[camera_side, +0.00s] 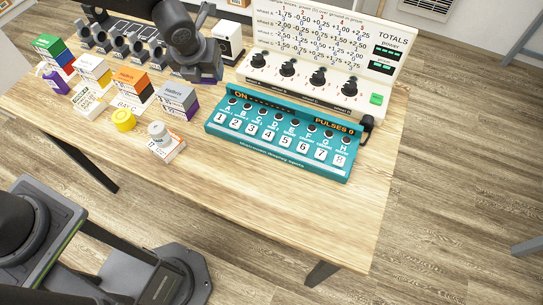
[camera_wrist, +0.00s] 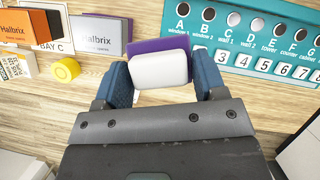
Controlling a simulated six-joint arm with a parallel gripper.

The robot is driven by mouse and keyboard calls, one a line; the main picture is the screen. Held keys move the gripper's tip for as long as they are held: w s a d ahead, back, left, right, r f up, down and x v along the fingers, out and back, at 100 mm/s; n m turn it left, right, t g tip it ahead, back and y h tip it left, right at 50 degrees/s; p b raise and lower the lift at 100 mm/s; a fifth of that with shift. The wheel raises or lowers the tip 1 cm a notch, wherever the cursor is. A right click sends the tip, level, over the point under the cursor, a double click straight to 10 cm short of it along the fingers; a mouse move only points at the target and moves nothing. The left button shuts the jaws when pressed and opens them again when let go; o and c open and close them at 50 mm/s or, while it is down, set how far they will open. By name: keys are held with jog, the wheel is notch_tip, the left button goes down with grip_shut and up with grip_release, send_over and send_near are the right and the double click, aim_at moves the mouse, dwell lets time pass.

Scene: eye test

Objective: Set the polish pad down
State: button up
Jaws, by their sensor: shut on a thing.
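My gripper (camera_wrist: 162,77) is shut on the polish pad (camera_wrist: 160,69), a white block with a purple layer behind it in the wrist view. The blue fingers press on its two sides. In the side view, my gripper (camera_side: 207,75) is at the top centre, left of the teal panel, and only a small purple edge of the pad shows under it. The pad looks held above the wooden table (camera_side: 300,215). The gap to the table is hard to judge.
A teal panel (camera_side: 270,165) with numbered displays and a white dial board (camera_side: 310,65) stand at the right. Boxes in stacks (camera_side: 130,85), a yellow roll (camera_side: 123,120) and a white-topped item (camera_side: 158,131) stand at the left. The table's front is clear.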

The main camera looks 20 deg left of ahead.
jog(key=s+d+m+h, duration=0.1)
jog(key=s+d+m, duration=0.2)
jog(key=s+d, duration=0.65)
send_over(273, 189)
jog(key=s, duration=0.1)
jog(key=shift+m, duration=0.3)
notch_tip(273, 189, down, 12)
jog(key=shift+s+f, duration=0.1)
jog(key=shift+f, duration=2)
jog(key=shift+f, duration=0.1)
jog(key=shift+f, duration=0.1)
jog(key=o, duration=0.9)
